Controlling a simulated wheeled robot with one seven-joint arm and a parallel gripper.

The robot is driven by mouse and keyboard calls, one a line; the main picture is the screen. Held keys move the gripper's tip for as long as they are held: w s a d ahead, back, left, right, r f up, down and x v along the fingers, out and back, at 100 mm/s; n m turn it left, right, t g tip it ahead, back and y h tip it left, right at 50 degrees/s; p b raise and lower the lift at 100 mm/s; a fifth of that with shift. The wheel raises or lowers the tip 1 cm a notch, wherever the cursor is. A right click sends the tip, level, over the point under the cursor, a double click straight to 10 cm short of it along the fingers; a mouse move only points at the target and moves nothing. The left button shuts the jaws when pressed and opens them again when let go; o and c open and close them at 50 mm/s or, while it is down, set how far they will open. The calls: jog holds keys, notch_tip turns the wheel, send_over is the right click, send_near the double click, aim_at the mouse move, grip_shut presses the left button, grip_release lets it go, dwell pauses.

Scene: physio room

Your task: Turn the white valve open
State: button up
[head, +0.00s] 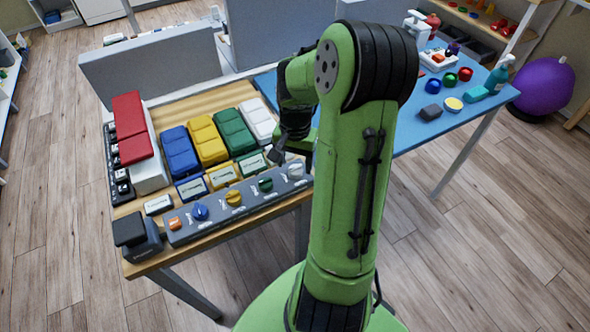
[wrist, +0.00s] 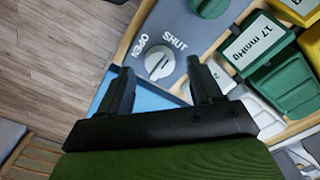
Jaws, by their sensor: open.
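The white valve (head: 295,172) is a round knob at the right end of the grey panel on the wooden table. In the wrist view the white valve (wrist: 160,63) lies just ahead of the fingers, between the labels OPEN and SHUT. Its raised grip runs slantwise, with a dark mark line on it. My gripper (wrist: 162,80) is open, with one black finger on either side and slightly short of the knob. I cannot tell whether either finger touches it. In the head view my gripper (head: 285,145) is partly hidden behind my arm.
The grey panel (head: 222,218) also carries a green valve (head: 265,184), a yellow valve (head: 233,198) and a blue valve (head: 200,212). Coloured blocks and labelled boxes stand behind it. A blue table (head: 410,135) with small objects is at the right. Wooden floor lies in front.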

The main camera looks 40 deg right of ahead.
notch_tip(320, 180, down, 2)
jog(key=shift+f, duration=0.1)
jog(key=c, duration=1.1)
jog(key=shift+o, duration=0.2)
